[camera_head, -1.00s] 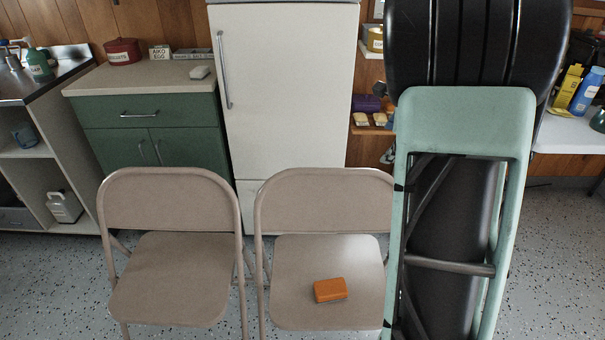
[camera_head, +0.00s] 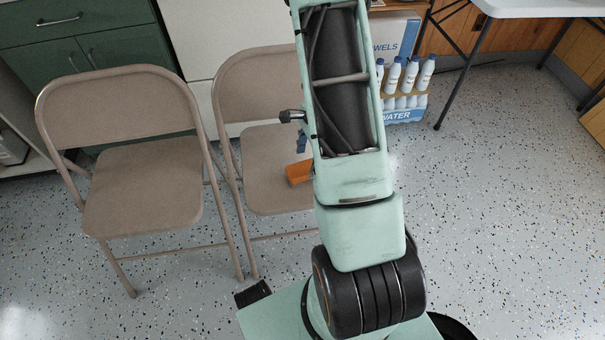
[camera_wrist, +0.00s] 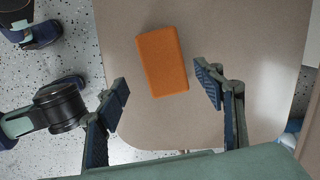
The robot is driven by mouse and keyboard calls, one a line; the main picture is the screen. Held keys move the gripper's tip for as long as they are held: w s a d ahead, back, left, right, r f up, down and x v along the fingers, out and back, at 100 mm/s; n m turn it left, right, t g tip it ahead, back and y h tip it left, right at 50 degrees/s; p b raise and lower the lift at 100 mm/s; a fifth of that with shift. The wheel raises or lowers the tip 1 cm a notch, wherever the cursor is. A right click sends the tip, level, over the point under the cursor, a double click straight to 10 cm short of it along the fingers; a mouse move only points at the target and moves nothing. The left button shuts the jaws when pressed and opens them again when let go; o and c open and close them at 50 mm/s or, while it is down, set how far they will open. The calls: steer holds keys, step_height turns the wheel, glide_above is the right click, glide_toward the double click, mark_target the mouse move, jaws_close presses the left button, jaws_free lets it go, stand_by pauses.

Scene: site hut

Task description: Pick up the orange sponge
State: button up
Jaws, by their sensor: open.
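The orange sponge (camera_head: 298,173) lies on the seat of the right beige folding chair (camera_head: 262,185), partly hidden by my arm in the head view. In the wrist view the sponge (camera_wrist: 162,62) lies flat on the chair seat (camera_wrist: 235,50). My gripper (camera_wrist: 166,90) is open and empty there. Its two blue-padded fingers are wide apart, one on each side of the sponge's near end, apart from it. Most of the sponge is beyond the fingertips. In the head view my gripper is mostly hidden behind my arm; only a small blue part shows just above the sponge.
A second folding chair (camera_head: 140,170) stands to the left. Behind are the green cabinet (camera_head: 95,45) and the white fridge (camera_head: 208,40). A pack of water bottles (camera_head: 405,95) stands on the floor behind my arm. The speckled floor (camera_head: 500,220) at right is clear.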

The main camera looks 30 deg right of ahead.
mark_target(303, 168)
steer(key=f, duration=0.1)
steer(key=f+b, duration=0.1)
steer(key=f, duration=0.1)
steer(key=a+f+b, duration=0.1)
steer(key=f, duration=0.1)
steer(key=shift+w+a+f, duration=0.1)
steer(key=shift+w+f, duration=0.1)
steer(key=shift+w, duration=0.15)
steer(key=c, duration=1)
steer(key=shift+r, duration=0.2)
steer(key=shift+c, duration=0.2)
steer(key=shift+r, duration=0.2)
steer(key=r, duration=0.1)
steer(key=r+p, duration=0.2)
steer(key=shift+s+a+r, duration=0.1)
steer(key=shift+s+r, duration=0.2)
steer(key=s+a+r+p, duration=0.3)
steer(key=s+r, duration=0.5)
steer(key=s, duration=0.5)
steer(key=shift+a+r, duration=0.25)
steer(key=shift+r, duration=0.1)
